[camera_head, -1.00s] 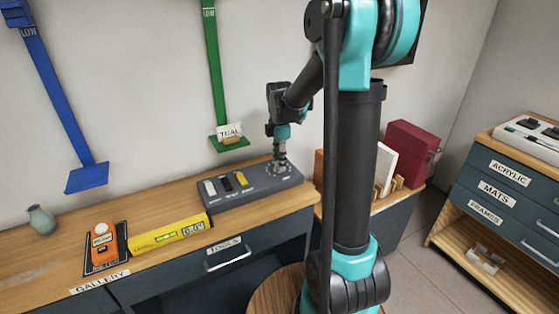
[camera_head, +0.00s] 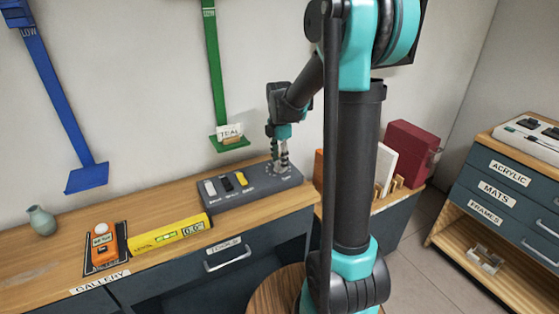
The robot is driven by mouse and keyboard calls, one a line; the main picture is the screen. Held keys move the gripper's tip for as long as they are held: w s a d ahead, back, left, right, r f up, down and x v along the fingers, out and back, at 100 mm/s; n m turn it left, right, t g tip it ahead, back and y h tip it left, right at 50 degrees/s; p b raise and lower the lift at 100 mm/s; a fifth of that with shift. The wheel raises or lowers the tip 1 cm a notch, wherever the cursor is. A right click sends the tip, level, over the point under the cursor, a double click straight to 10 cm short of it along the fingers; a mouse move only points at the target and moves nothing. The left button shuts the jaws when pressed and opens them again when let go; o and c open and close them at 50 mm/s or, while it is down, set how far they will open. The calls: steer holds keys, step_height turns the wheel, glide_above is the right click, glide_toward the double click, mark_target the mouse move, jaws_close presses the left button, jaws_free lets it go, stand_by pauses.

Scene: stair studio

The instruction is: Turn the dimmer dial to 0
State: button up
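A dark grey control box (camera_head: 238,194) stands on the wooden counter against the wall. The dimmer dial (camera_head: 280,170) is at the right end of its top, with pale marks around it. My gripper (camera_head: 281,163) points down at the dial from above, its two fingers showing side by side with a small space between them. The fingertips reach the dial and hide most of it. The dial's pointer and reading cannot be made out. Whether the fingers are closed on the dial is too small to tell.
Three switches, white, black and yellow (camera_head: 241,179), sit on the box left of the dial. A yellow level (camera_head: 168,235), an orange device (camera_head: 103,246) and a small vase (camera_head: 41,220) stand farther left. A green wall slider (camera_head: 214,75) hangs above.

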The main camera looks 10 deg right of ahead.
steer(key=shift+r, duration=0.1)
step_height(320, 180, up, 12)
steer(key=shift+f, duration=0.1)
stand_by(0.6)
steer(key=shift+s, duration=0.1)
